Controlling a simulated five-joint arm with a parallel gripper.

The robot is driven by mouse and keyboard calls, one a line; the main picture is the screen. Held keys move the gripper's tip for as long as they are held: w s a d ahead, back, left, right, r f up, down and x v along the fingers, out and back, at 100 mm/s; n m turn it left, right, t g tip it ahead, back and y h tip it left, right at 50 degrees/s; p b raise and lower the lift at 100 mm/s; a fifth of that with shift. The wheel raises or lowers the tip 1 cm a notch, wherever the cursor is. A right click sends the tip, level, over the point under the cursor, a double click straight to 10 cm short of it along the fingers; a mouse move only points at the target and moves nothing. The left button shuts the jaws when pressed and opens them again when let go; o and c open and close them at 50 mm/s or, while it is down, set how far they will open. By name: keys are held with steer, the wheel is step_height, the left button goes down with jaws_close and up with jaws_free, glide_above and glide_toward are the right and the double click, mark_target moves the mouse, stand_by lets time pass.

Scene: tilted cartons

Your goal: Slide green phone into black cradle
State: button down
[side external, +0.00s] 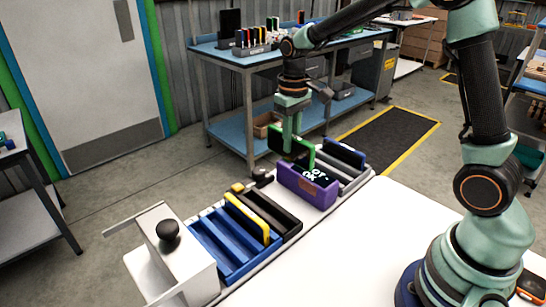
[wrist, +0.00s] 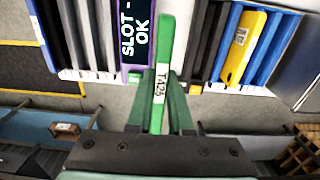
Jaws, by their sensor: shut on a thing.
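My gripper (side external: 292,128) is shut on the green phone (side external: 303,153), which it holds on edge. In the side view the phone's lower part is hidden behind the purple cradle's display block, so I cannot tell whether it touches anything. The wrist view shows the phone (wrist: 164,50) edge-on between the fingers (wrist: 160,108), with a white label starting "T42". The black cradle (side external: 273,214) stands left of the purple one in the side view, and no phone shows in it. In the wrist view the black cradle (wrist: 204,45) lies just right of the phone.
The purple cradle (side external: 307,187) has a display reading "SLOT OK" in the wrist view. A blue cradle (side external: 222,243) holds a yellow phone (side external: 246,219). A grey cradle (side external: 355,178) holds a dark blue phone (side external: 345,152). A white box with a black knob (side external: 168,230) stands at the near end.

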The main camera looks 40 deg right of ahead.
steer(key=shift+s+a+f, duration=0.35)
steer(key=shift+a+f, duration=1.2)
steer(key=shift+f, duration=0.25)
steer(key=shift+s+a+f, duration=0.4)
steer(key=shift+a+f, duration=1.2)
steer(key=shift+f, duration=0.25)
steer(key=shift+s+a+f, duration=0.35)
steer(key=shift+a+f, duration=1.2)
steer(key=shift+f, duration=0.25)
steer(key=shift+f, duration=0.35)
steer(key=c, duration=0.8)
jaws_free()
steer(key=shift+o, duration=0.2)
step_height(320, 180, up, 12)
steer(key=shift+r, duration=0.15)
step_height(320, 180, up, 7)
